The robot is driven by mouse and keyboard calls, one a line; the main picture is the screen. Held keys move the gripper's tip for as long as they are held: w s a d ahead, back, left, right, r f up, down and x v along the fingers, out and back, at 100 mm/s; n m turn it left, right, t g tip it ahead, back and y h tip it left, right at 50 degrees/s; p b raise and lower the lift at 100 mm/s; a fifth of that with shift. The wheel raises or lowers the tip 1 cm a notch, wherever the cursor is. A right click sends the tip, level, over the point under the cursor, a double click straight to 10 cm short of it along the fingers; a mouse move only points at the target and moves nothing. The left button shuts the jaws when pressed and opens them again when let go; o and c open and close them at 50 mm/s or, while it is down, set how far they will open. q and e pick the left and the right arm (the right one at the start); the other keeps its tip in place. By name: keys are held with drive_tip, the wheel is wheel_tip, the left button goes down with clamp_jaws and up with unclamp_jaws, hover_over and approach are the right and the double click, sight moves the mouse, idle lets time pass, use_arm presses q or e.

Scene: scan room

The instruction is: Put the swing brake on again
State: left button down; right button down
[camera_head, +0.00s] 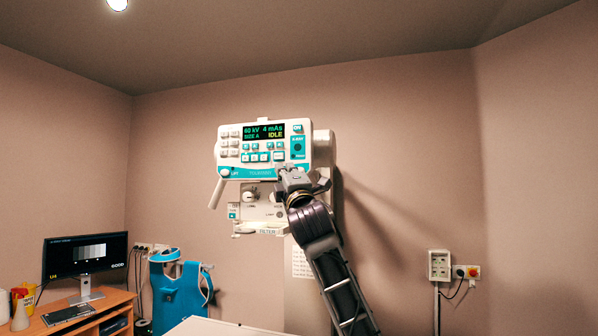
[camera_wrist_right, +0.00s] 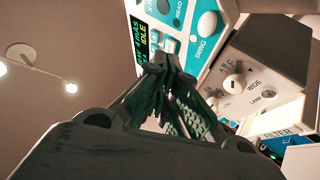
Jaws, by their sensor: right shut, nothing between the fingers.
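The control panel (camera_head: 240,150) of the tube head faces me in the head view; its display (camera_head: 264,131) reads 40 kV, 4 mAs, SIZE A, IDLE. In the right wrist view, the label SWING (camera_wrist_right: 201,49) stands on the teal strip below a round white knob (camera_wrist_right: 207,24). I cannot tell whether the brake is on. My right gripper (camera_head: 290,176) is in front of the panel's lower right corner and hides part of it. In the wrist view, its shut, empty fingertips (camera_wrist_right: 165,62) are close to the panel, left of SWING; contact is unclear. My left gripper is out of view.
Below the panel is the collimator (camera_wrist_right: 250,86) with its WIDE knob, LAMP button and FILTER slot. A slanted handle (camera_head: 217,193) sticks out at lower left. A desk with a monitor (camera_head: 85,254) and a blue stand (camera_head: 180,290) are farther left.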

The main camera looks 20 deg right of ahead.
drive_tip(key=shift+w+d+p, duration=0.35)
drive_tip(key=shift+w+d, duration=0.15)
drive_tip(key=shift+w, duration=0.25)
drive_tip(key=shift+w+d+p, duration=0.3)
drive_tip(key=shift+w+d, duration=0.25)
drive_tip(key=shift+w, duration=0.25)
drive_tip(key=shift+w+d+p, duration=0.35)
drive_tip(key=shift+w+d, duration=0.15)
drive_tip(key=shift+w, duration=0.25)
drive_tip(key=shift+w+d+p, duration=0.45)
drive_tip(key=shift+w+p, duration=0.15)
drive_tip(key=shift+w, duration=0.05)
idle(1.2)
drive_tip(key=shift+s+a, duration=0.1)
drive_tip(key=shift+s, duration=0.05)
idle(0.4)
drive_tip(key=shift+s+a, duration=0.3)
drive_tip(key=shift+s, duration=0.2)
drive_tip(key=shift+s+a, duration=0.1)
drive_tip(key=shift+s+a+b, duration=0.4)
drive_tip(key=shift+s+a, duration=0.3)
drive_tip(key=shift+s, duration=0.3)
drive_tip(key=shift+s+a+b, duration=0.35)
drive_tip(key=shift+s+a, duration=0.3)
drive_tip(key=shift+s, duration=0.35)
